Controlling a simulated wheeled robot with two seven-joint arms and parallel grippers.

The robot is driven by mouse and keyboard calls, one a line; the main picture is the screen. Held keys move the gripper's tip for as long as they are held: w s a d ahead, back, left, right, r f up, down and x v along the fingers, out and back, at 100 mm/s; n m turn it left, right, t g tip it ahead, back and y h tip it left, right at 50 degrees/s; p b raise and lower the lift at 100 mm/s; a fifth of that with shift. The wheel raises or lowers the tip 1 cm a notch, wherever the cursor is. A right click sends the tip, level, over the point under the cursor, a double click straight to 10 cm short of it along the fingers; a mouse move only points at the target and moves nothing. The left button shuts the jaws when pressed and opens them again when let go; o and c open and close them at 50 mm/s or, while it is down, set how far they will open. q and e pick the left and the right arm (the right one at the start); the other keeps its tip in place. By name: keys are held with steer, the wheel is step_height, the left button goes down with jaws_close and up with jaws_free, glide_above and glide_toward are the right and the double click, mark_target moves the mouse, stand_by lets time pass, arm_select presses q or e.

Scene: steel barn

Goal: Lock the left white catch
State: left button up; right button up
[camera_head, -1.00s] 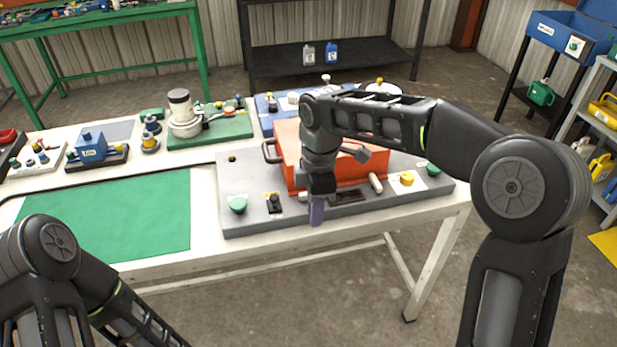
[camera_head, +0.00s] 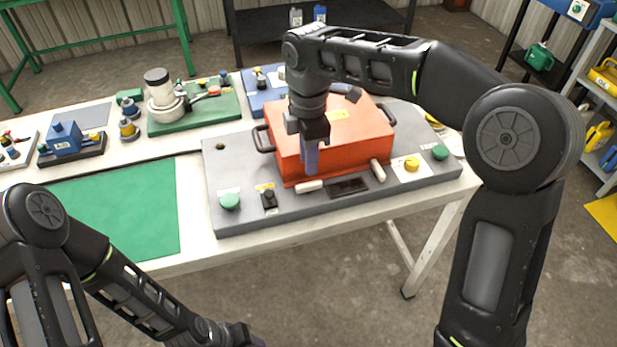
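An orange box (camera_head: 350,143) with dark side handles sits on a grey panel (camera_head: 222,168) on the white table. The left white catch (camera_head: 309,187) lies at the box's front left foot, its bar roughly level along the front edge. The right white catch (camera_head: 380,171) lies at the front right, slanting out toward me. My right gripper (camera_head: 311,167) points down in front of the box's front left, its tips just above the left catch; contact is unclear. Its fingers overlap in this view, so their opening is hidden. My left gripper (camera_head: 245,338) is low at the bottom edge, mostly cut off.
The panel also carries a green knob (camera_head: 229,201), a black switch (camera_head: 268,198), a dark slot plate (camera_head: 347,187), a yellow knob (camera_head: 411,164) and another green knob (camera_head: 440,152). A bare green mat (camera_head: 120,215) lies to the left.

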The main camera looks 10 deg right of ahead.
mark_target(309, 184)
step_height(309, 184, down, 7)
stand_by(0.4)
steer(key=shift+c, duration=0.2)
jaws_close()
